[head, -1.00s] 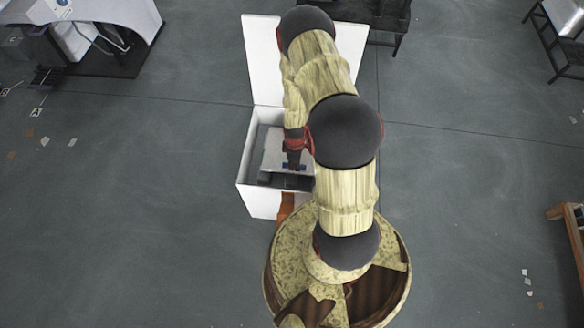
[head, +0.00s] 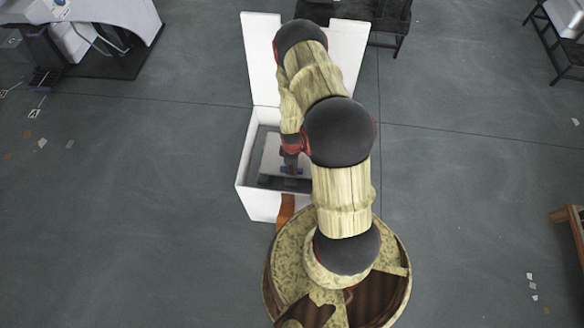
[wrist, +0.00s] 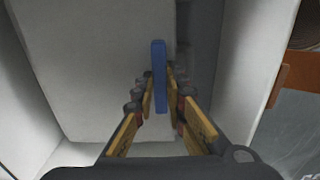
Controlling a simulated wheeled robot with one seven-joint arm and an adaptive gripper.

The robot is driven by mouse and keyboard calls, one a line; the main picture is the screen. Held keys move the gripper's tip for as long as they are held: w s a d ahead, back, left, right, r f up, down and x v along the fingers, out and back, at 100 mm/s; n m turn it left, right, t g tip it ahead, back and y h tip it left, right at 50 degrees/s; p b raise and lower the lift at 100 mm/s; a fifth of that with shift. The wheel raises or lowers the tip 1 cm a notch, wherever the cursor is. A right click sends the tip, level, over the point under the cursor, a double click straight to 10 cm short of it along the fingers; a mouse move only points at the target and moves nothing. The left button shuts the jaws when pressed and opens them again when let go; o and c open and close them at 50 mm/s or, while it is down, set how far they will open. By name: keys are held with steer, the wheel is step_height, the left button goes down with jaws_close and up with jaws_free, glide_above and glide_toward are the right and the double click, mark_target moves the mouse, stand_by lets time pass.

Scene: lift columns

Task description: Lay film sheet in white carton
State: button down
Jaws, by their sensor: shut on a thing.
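The white carton (head: 259,205) stands open, its flap (head: 262,62) raised at the back. My gripper (head: 291,166) reaches down inside it, with its two fingers shut on a blue strip (wrist: 159,78). A flat pale grey sheet (wrist: 90,70), which looks like the film sheet, lies behind and below the strip in the wrist view. It also shows inside the carton in the head view (head: 271,152). The blue strip seems to be its grip tab, but I cannot see the join. I cannot tell whether the sheet touches the carton floor. My arm hides the carton's right side.
Carton walls (wrist: 245,75) rise close on both sides of my gripper. A dark table (head: 385,18) stands behind the carton. A wooden-edged bench (head: 574,235) is at the right. The floor around is mostly clear.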

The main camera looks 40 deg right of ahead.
steer(key=shift+f, duration=0.45)
steer(key=c, duration=1.9)
jaws_free()
steer(key=shift+o, duration=0.4)
steer(key=shift+r, duration=0.1)
steer(key=w+a+r+m+t+p, duration=0.1)
steer(key=w+a+r+p, duration=0.15)
steer(key=r, duration=1.25)
steer(key=w+a+r+m+t+p, duration=0.1)
steer(key=w+a+r+m, duration=0.15)
steer(key=r, duration=1.25)
steer(key=w+a+r+t+p, duration=0.1)
steer(key=a+r, duration=0.2)
steer(key=r, duration=1.2)
steer(key=s+a+r+m+t, duration=0.1)
steer(key=s+a+r+m, duration=0.1)
steer(key=s+a+r, duration=0.3)
steer(key=s+a+r+m+t, duration=0.1)
steer(key=s+a+r+m, duration=0.2)
steer(key=s+r, duration=0.9)
steer(key=a+r, duration=0.3)
steer(key=r, duration=0.1)
steer(key=shift+s+a+t, duration=0.15)
steer(key=shift+s+t, duration=0.15)
steer(key=shift+s, duration=0.1)
